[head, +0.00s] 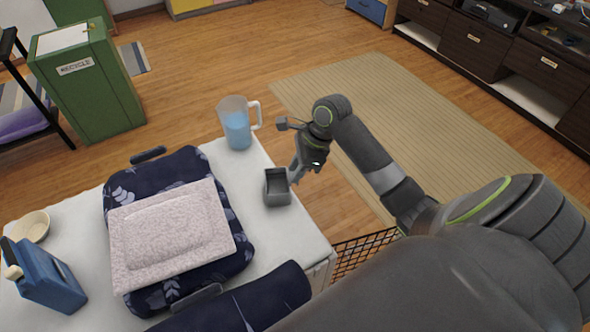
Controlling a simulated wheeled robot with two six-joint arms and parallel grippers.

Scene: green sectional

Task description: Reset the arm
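My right arm comes in from the right and bends down over the near-right edge of the white table (70,215). My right gripper (294,175) points down beside the small open grey container (278,197). Its fingertips are at the container's right rim. I cannot tell whether they touch or grip it, nor how far apart they are. The container appears empty and upright. My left gripper is not in view.
A clear pitcher (237,130) with blue liquid stands near the gripper. A dark blue bag (181,163) with a pinkish folded cloth (170,235), a blue jug (45,277) and a bowl (32,227) are on the table. A black wire basket (358,257) is beside the table.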

